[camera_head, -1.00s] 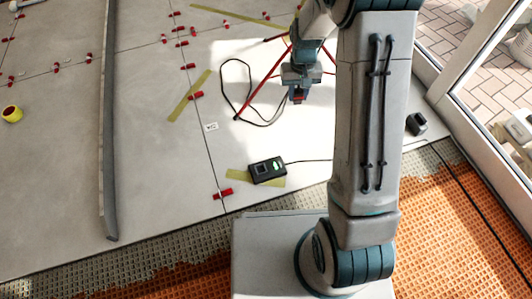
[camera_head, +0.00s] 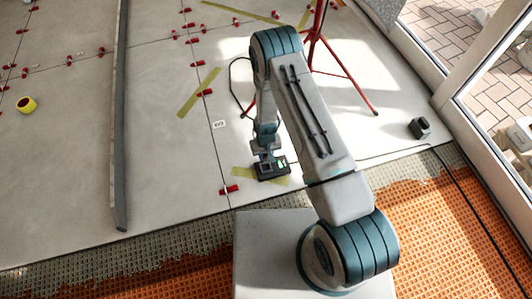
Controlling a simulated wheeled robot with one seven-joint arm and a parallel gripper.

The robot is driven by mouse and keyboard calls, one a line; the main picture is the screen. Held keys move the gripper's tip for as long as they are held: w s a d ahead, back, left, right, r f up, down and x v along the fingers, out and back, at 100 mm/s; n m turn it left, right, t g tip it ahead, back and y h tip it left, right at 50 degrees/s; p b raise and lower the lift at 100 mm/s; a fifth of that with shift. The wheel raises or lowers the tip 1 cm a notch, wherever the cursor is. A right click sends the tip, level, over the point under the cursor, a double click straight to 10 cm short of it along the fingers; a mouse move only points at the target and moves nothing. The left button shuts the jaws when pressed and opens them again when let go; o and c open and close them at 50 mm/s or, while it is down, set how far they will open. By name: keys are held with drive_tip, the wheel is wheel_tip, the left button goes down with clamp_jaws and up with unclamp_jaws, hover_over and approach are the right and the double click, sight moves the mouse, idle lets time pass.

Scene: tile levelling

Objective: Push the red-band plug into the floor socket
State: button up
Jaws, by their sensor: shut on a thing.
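The floor socket (camera_head: 273,175) is a small black box with a green light, lying on yellow tape on the tiles near their front edge. My gripper (camera_head: 266,161) points down at the left part of the socket's top, shut on the red-band plug. The plug is too small and too covered by the gripper to make out now. I cannot tell whether it is above the opening, touching it or inside it.
A red tripod (camera_head: 318,45) stands behind, with a black cable (camera_head: 236,88) on the tiles near it. Red levelling clips (camera_head: 229,189) line the joints. A long grey straightedge (camera_head: 121,130) lies left. A black block (camera_head: 419,128) sits at right by the glass door.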

drive_tip(key=shift+f+b, duration=1.75)
drive_tip(key=shift+f, duration=0.9)
drive_tip(key=shift+f+b, duration=1.25)
drive_tip(key=shift+f, duration=0.1)
idle(0.8)
drive_tip(key=o, duration=1.1)
drive_tip(key=shift+c, duration=0.2)
wheel_tip(320, 180, up, 14)
drive_tip(key=p, duration=0.5)
drive_tip(key=shift+p, duration=0.4)
